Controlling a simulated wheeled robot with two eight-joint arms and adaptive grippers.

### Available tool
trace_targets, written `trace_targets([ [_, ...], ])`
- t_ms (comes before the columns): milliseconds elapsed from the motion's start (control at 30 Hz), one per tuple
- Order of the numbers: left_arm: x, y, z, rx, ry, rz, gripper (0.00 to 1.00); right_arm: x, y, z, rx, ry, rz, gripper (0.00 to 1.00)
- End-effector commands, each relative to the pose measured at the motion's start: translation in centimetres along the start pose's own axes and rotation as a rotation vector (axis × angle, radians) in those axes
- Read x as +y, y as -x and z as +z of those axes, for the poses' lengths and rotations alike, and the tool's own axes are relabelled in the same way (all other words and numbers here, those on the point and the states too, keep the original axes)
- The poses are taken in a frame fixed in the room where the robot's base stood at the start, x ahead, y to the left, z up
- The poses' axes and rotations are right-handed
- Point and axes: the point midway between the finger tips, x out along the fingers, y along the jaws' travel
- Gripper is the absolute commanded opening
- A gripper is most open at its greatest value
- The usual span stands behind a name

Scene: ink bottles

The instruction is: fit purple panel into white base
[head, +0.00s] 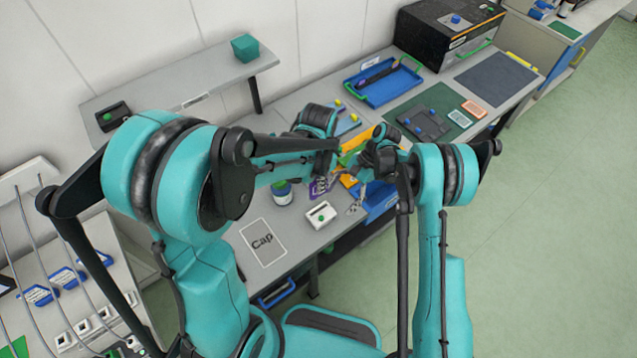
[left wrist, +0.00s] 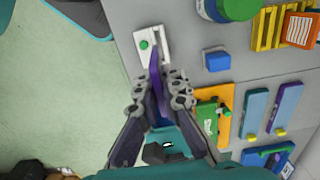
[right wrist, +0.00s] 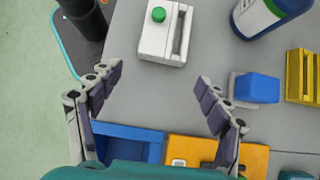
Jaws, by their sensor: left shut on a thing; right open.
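The white base (head: 321,214) lies on the table near its front edge, with a green button and a long dark slot. In the right wrist view the slot of the base (right wrist: 165,38) looks empty. My left gripper (left wrist: 163,78) is shut on the purple panel (left wrist: 156,100), which stands edge-on to that camera. The panel's far end overlaps the base (left wrist: 150,45) in the left wrist view; I cannot tell its height above it. The panel (head: 318,188) also shows in the head view. My right gripper (right wrist: 160,75) is open and empty, just short of the base.
A bottle with a blue-and-white label (head: 282,193) stands beside the base. A blue block (right wrist: 257,88) and a yellow rack (right wrist: 303,76) are close by. An orange holder (right wrist: 210,150) and a blue bin (right wrist: 128,143) lie near the right gripper.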

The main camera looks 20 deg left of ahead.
Motion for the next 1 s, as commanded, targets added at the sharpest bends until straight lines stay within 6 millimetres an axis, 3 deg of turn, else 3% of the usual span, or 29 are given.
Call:
trace_targets([
  [533, 0.0, -0.2, 0.0, 0.000, 0.000, 0.000, 0.00, 0.0, 3.5, -1.9, 0.000, -0.001, -0.001, 0.77],
  [1000, 0.0, 0.0, 0.0, 0.000, 0.001, 0.000, 0.00, 0.0, 3.8, -1.9, 0.000, 0.000, -0.001, 0.77],
])
